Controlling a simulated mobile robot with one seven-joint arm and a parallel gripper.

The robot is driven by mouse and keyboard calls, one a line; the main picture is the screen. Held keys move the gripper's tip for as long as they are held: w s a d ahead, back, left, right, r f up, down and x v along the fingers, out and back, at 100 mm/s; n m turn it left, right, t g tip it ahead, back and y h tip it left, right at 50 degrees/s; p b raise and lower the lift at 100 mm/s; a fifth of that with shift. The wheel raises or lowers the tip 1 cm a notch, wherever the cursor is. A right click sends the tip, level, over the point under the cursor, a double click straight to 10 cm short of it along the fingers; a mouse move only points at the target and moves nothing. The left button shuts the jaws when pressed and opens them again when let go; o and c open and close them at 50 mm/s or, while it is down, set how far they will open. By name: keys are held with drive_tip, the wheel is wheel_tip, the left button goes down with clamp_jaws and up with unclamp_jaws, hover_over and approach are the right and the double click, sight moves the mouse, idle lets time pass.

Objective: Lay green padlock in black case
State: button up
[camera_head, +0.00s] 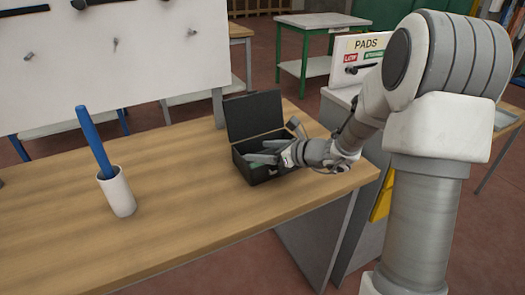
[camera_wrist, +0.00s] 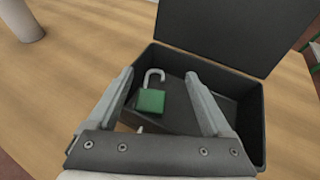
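The black case (camera_head: 252,117) stands on the wooden table with its lid up; its raised lid also shows in the wrist view (camera_wrist: 235,30). The green padlock (camera_wrist: 151,102) shows inside the case at its left side, with its pale shackle pointing away from me. My gripper (camera_head: 264,158) is over and partly within the case. In the wrist view my gripper (camera_wrist: 160,74) is open, one finger on each side of the padlock, with visible gaps to both fingers.
A white cup (camera_head: 117,193) holding a blue stick-like object (camera_head: 93,140) stands on the table (camera_head: 170,225) left of the case. The table between them is clear. A white board (camera_head: 110,50) rises behind the table. A panel marked PADS (camera_head: 350,62) stands to the right.

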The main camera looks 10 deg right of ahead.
drive_tip(key=shift+r, duration=0.1)
drive_tip(key=shift+r+p, duration=0.25)
drive_tip(key=shift+p, duration=0.1)
drive_tip(key=p+v, duration=0.1)
drive_tip(key=v, duration=1.1)
drive_tip(key=shift+f, duration=0.2)
